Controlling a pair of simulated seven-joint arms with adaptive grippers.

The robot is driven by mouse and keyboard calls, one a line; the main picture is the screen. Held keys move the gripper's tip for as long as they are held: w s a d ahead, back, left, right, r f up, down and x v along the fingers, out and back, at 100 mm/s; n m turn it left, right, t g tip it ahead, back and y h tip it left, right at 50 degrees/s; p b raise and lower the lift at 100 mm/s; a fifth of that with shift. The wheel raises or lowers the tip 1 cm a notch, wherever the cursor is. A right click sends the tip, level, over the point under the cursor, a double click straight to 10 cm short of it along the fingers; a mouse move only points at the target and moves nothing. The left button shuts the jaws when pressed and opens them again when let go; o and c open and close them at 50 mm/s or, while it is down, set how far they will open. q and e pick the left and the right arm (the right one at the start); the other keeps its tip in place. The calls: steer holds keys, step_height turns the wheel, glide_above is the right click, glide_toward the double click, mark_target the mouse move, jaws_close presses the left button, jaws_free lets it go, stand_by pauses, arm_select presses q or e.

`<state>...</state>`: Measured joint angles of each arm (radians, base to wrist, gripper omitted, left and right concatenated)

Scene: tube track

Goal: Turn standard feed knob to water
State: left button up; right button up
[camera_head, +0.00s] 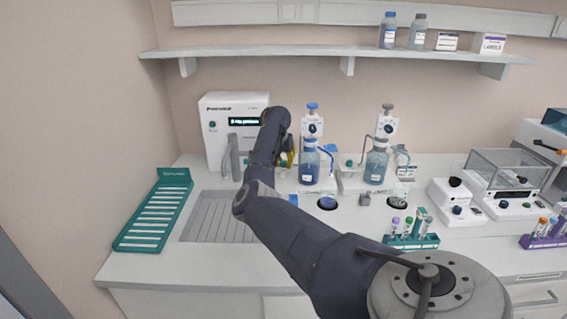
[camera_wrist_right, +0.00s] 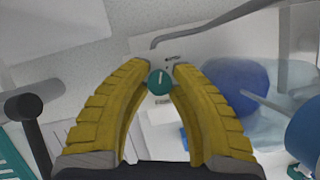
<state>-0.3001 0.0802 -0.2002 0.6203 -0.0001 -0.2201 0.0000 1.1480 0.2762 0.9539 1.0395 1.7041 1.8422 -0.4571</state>
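A round teal knob (camera_wrist_right: 159,82) with a white pointer line shows in the right wrist view, on a white panel with small dark marks beside it. The pointer is roughly upright in that picture. My right gripper (camera_wrist_right: 161,67) has its two yellow fingers open on either side of the knob. I cannot tell whether either finger touches it. In the head view the right gripper (camera_head: 288,158) is beside the left blue-liquid bottle (camera_head: 309,173), mostly hidden by my arm, and the knob is hidden there. My left gripper is not in view.
A second bottle station (camera_head: 376,167) with its own teal knob (camera_head: 349,163) stands to the right. A white instrument (camera_head: 222,112) stands behind left. A green rack (camera_head: 150,215) lies left of the sink drainer (camera_head: 205,212). Tubes stand in a teal rack (camera_head: 412,241). The front counter is largely clear.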

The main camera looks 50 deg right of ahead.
jaws_close()
steer(key=shift+m, duration=0.3)
steer(key=shift+r+m+g, duration=0.1)
steer(key=shift+m+g, duration=1)
steer(key=shift+m, duration=1.4)
steer(key=o, duration=0.7)
jaws_free()
steer(key=shift+c, duration=0.2)
steer(key=v, duration=1.2)
steer(key=shift+a, duration=0.15)
